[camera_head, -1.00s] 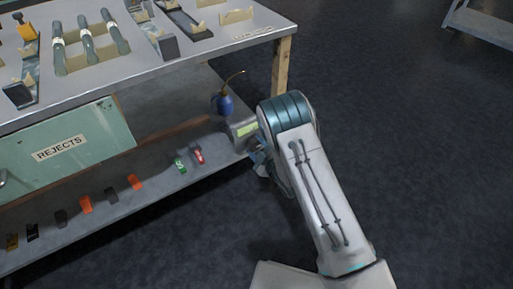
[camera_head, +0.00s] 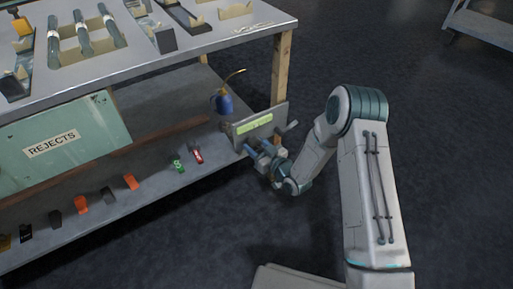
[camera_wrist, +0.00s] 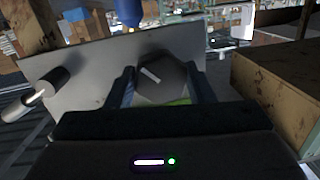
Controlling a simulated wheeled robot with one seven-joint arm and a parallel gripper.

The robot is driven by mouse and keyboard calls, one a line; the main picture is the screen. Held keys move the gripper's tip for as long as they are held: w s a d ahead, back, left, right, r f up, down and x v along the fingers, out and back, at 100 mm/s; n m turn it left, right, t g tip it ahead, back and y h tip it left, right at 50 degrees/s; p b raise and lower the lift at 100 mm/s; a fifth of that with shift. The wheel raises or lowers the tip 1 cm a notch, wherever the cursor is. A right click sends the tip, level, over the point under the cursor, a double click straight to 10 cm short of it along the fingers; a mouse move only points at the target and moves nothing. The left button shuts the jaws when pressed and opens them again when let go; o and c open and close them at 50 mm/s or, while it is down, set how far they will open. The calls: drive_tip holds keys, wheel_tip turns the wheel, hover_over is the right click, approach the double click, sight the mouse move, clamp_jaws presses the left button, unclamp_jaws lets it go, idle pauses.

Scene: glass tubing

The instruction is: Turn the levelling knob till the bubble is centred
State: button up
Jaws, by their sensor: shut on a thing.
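A grey metal plate (camera_head: 241,133) stands at the right end of the lower shelf and carries a yellow-green level vial (camera_head: 254,124). The bubble is too small to make out. In the wrist view, the dark faceted knob (camera_wrist: 163,84) with a white pointer line sits in front of the plate (camera_wrist: 92,75). My gripper (camera_wrist: 160,82) is shut on the knob, one blue finger on each side. A strip of the green vial (camera_wrist: 180,102) shows just below the knob, mostly hidden by my gripper. In the head view my gripper (camera_head: 250,149) reaches the plate's lower part.
A crank handle (camera_head: 288,128) sticks out at the plate's right. A blue oil can (camera_head: 224,101) stands behind the plate. Small green and red items (camera_head: 178,166) lie to the left on the shelf. A wooden leg (camera_head: 282,70) rises behind.

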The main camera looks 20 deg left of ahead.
drive_tip(key=shift+m, duration=1)
drive_tip(key=shift+f, duration=0.1)
drive_tip(key=o, duration=1)
drive_tip(key=shift+s+d, duration=0.1)
drive_tip(key=shift+d, duration=0.05)
drive_tip(key=p+v, duration=0.3)
drive_tip(key=v, duration=1)
drive_tip(key=shift+s+d, duration=0.15)
drive_tip(key=shift+d, duration=0.2)
